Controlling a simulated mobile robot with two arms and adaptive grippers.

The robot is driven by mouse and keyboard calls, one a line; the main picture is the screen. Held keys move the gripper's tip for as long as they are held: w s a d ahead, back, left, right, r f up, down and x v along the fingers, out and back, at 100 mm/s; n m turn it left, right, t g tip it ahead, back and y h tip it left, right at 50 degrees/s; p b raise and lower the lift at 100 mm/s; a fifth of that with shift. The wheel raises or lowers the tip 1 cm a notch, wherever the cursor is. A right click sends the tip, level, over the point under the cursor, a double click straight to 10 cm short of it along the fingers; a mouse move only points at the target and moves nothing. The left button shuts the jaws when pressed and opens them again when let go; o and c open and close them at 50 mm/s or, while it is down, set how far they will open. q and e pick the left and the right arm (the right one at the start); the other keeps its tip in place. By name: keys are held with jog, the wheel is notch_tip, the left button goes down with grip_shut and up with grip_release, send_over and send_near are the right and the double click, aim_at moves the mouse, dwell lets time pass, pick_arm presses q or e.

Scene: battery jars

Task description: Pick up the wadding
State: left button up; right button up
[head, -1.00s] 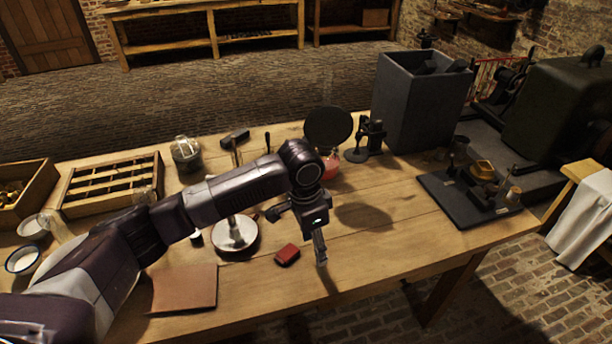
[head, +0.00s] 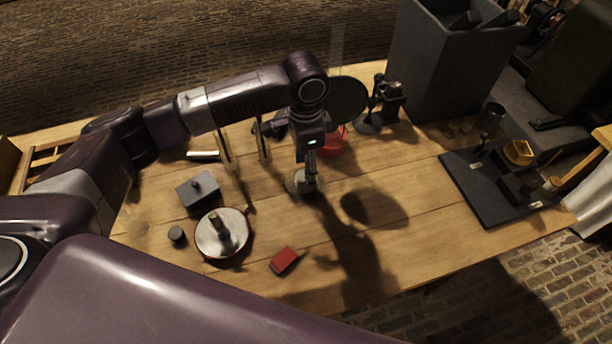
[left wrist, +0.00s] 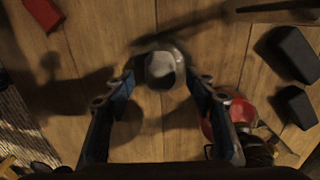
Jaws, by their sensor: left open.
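A pale, rounded thing that looks like the wadding (left wrist: 160,66) shows in the left wrist view, just beyond and between my fingertips. It seems to sit in or under a clear round vessel, though the blur makes this hard to tell. In the head view the pale thing (head: 294,184) is on the table, partly hidden by my gripper. My left gripper (head: 311,183) points down over it, open and empty. In the left wrist view its two fingers (left wrist: 160,84) are spread apart. I cannot tell whether they touch the vessel. My right gripper is not in view.
A red block (head: 284,260) and a round white-topped stand (head: 221,233) are nearer. A red-based item with a dark disc (head: 346,100) stands close behind the gripper. A dark board (head: 480,196) with small parts and a tall grey bin (head: 445,70) are right. The front-middle table is fairly clear.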

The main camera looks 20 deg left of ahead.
pick_arm(q)
notch_tip(320, 180, down, 4)
jog(key=shift+r+p, duration=0.1)
jog(key=shift+p, duration=0.25)
jog(key=shift+w+f, duration=0.1)
jog(key=shift+f, duration=0.25)
jog(key=c, duration=1)
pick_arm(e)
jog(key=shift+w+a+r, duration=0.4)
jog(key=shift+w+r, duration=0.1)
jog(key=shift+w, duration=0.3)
pick_arm(q)
jog(key=shift+r, duration=0.1)
notch_tip(320, 180, up, 20)
jog(key=shift+b, duration=0.75)
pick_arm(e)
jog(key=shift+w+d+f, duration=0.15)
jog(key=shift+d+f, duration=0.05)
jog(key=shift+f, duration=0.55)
